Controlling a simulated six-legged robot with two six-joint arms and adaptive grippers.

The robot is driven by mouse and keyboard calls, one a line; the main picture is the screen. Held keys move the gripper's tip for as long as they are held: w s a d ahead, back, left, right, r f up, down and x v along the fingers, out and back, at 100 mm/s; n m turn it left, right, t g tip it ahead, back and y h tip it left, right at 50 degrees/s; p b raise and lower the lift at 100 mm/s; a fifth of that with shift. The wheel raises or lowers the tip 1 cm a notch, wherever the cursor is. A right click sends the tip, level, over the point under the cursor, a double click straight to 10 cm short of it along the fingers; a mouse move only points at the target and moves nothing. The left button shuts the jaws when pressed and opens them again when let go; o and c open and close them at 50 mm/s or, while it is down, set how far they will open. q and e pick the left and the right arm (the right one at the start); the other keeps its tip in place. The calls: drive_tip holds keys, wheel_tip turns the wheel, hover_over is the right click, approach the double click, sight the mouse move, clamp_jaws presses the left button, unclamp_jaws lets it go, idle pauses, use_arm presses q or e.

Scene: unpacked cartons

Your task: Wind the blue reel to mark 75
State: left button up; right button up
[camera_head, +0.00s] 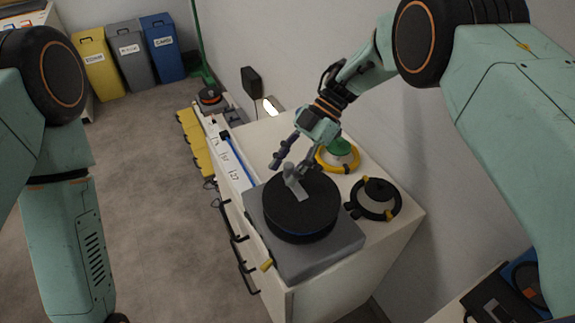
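A round black reel (302,212) with a thin blue band low on its side sits on a grey square base (318,259) on the white cabinet top. A light grey crank piece with an upright knob (292,172) stands on the reel's upper face. My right gripper (291,167) is just above the reel, its dark fingers spread on either side of the knob. I cannot tell whether either finger touches it. No mark number on the reel is readable. My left arm hangs at the left; its gripper is outside the view.
A wall rises close on the right. Yellow, grey and blue bins (162,47) stand far left; the floor between is clear.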

drive_tip(key=shift+d, duration=0.1)
drive_tip(key=v, duration=1.2)
drive_tip(key=shift+r, duration=0.1)
